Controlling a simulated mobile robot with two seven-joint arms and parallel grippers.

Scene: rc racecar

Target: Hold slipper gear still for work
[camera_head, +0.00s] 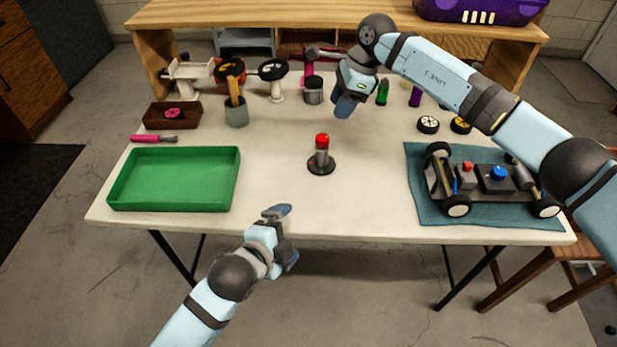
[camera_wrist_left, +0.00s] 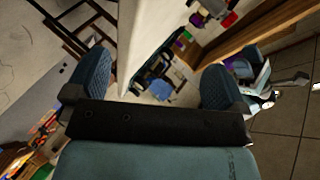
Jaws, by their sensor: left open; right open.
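A small pink gear-like part (camera_head: 172,113) lies in a brown tray (camera_head: 187,122) at the table's left; I cannot tell if it is the slipper gear. A red-topped grey cylinder on a round dark base (camera_head: 321,155) stands upright mid-table. My left gripper (camera_head: 285,236) is at the table's front edge, open and empty, apart from both. The left wrist view shows its two blue fingers spread with nothing held between them (camera_wrist_left: 155,88). My right gripper (camera_head: 347,104) is open above the back middle of the table, apart from the cylinder; its fingers overlap in the picture.
An empty green tray (camera_head: 176,205) sits front left. A car chassis (camera_head: 482,184) lies on a teal mat (camera_head: 418,165) at the right. The front middle is clear.

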